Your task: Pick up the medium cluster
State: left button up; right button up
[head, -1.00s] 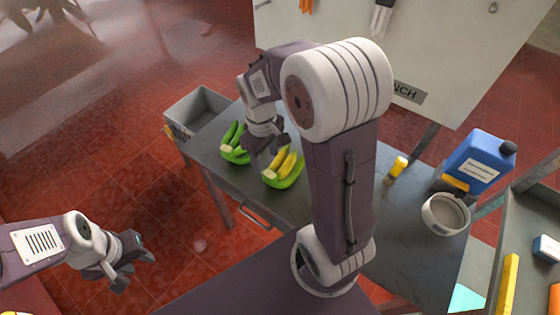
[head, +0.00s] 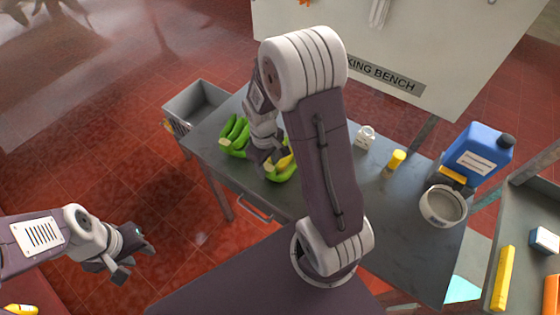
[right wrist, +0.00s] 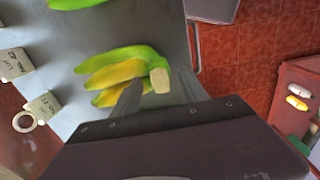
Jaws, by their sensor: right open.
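A yellow-and-green banana cluster (head: 284,172) lies on the grey bench, partly hidden by my right gripper (head: 268,162). In the right wrist view the cluster (right wrist: 118,76) shows yellow and green fruit, its cut pale stem end between the two fingertips of my right gripper (right wrist: 157,82). The jaws are apart; I cannot tell whether they touch the stem. A greener cluster (head: 235,135) lies to its left on the bench; green fruit (right wrist: 78,4) shows at the top of the wrist view. Which is medium is not marked. My left gripper (head: 138,262) is open and empty above the red floor.
The bench (head: 400,225) carries a small white item (head: 365,137), a yellow bottle (head: 396,160), a white bowl (head: 443,207) and a blue jug (head: 477,158). A grey crate (head: 196,102) stands beyond its left end. The bench middle is clear.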

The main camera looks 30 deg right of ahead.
jog(key=shift+r, duration=0.1)
grip_shut()
